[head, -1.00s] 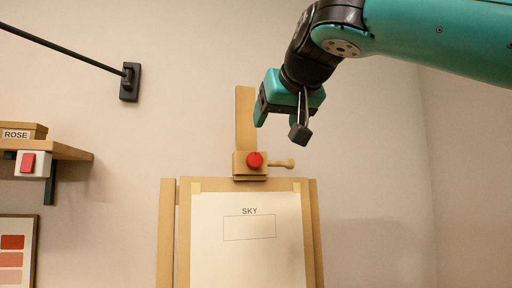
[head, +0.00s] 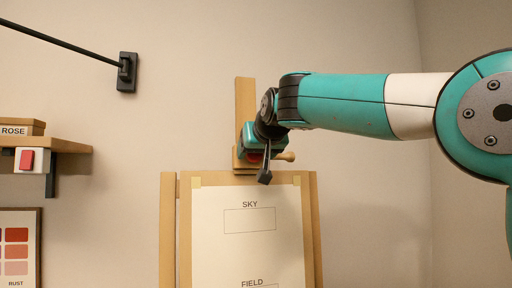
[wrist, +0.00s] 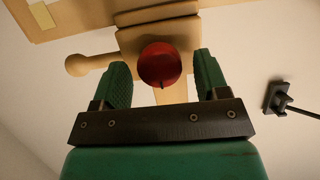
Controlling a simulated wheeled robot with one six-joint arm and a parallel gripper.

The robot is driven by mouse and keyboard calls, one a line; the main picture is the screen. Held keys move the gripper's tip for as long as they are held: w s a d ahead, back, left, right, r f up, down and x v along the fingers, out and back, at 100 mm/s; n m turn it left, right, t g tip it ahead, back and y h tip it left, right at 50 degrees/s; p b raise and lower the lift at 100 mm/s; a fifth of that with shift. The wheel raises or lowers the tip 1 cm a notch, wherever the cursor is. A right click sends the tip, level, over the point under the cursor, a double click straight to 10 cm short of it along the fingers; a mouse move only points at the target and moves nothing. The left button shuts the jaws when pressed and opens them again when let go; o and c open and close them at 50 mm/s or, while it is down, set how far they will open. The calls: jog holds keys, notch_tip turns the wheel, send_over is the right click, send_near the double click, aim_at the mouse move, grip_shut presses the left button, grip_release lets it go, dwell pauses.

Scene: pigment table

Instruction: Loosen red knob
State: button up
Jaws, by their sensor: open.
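The red knob (wrist: 160,65) sits on the wooden clamp block of the easel and lies between the open fingers of my gripper (wrist: 163,80) in the wrist view. A gap shows between the knob and each finger. In the head view my gripper (head: 260,160) is in front of the clamp at the top of the easel, and only a sliver of the red knob (head: 255,157) shows behind it. The wooden peg (head: 286,157) sticks out to the right of the clamp; it also shows in the wrist view (wrist: 85,64).
The easel (head: 312,230) holds a sheet (head: 215,255) marked SKY and FIELD. A shelf (head: 60,147) with a ROSE box (head: 22,128) and a red switch (head: 28,159) is at left. A black wall bracket (head: 127,72) holds a rod. The wall right of the easel is clear.

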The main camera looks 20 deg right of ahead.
jog(key=shift+w+f, duration=0.1)
jog(key=shift+w, duration=0.15)
jog(key=c, duration=0.9)
